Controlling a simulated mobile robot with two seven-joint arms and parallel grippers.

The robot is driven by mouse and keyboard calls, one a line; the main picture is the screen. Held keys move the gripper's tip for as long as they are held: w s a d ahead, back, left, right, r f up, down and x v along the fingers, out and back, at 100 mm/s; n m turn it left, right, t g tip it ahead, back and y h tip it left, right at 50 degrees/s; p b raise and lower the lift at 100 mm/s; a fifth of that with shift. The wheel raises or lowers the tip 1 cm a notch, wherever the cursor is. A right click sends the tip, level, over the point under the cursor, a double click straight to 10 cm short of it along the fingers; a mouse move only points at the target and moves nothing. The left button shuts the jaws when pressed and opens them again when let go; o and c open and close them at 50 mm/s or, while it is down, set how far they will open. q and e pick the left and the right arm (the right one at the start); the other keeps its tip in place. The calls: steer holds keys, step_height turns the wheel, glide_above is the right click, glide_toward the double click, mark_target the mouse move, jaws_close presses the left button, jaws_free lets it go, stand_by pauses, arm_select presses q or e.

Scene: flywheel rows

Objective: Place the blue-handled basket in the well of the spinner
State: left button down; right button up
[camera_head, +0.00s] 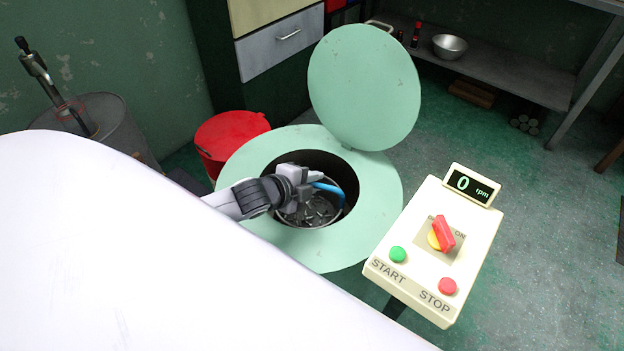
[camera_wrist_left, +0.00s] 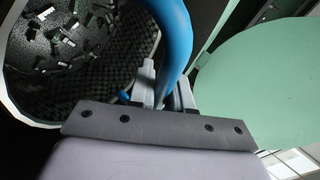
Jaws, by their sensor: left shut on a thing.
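The basket (camera_head: 311,212) is a round wire-mesh basket with small metal parts in it and a blue handle (camera_head: 329,188). It shows inside the dark well opening of the pale green spinner (camera_head: 381,200), whose round lid (camera_head: 364,86) stands open behind. I cannot tell whether the basket touches the well's bottom. My left gripper (camera_head: 312,183) reaches over the opening and is shut on the blue handle. In the left wrist view the handle (camera_wrist_left: 176,35) passes between the fingers (camera_wrist_left: 163,88), with the mesh and metal parts (camera_wrist_left: 80,40) beside it. My right gripper is not in view.
A control box (camera_head: 430,250) with a display reading 0 rpm, a red switch and START and STOP buttons stands right of the spinner. A red bucket (camera_head: 229,137) stands behind it at left. A metal drum (camera_head: 107,116) is farther left. Open floor (camera_head: 530,220) lies at right.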

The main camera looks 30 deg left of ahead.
arm_select(q)
steer(key=shift+w, duration=0.1)
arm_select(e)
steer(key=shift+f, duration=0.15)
arm_select(q)
steer(key=c, duration=1.1)
jaws_free()
steer(key=shift+f, duration=0.2)
steer(key=shift+o, duration=0.2)
steer(key=p+v, duration=0.2)
steer(key=v, duration=1)
steer(key=shift+r, duration=0.6)
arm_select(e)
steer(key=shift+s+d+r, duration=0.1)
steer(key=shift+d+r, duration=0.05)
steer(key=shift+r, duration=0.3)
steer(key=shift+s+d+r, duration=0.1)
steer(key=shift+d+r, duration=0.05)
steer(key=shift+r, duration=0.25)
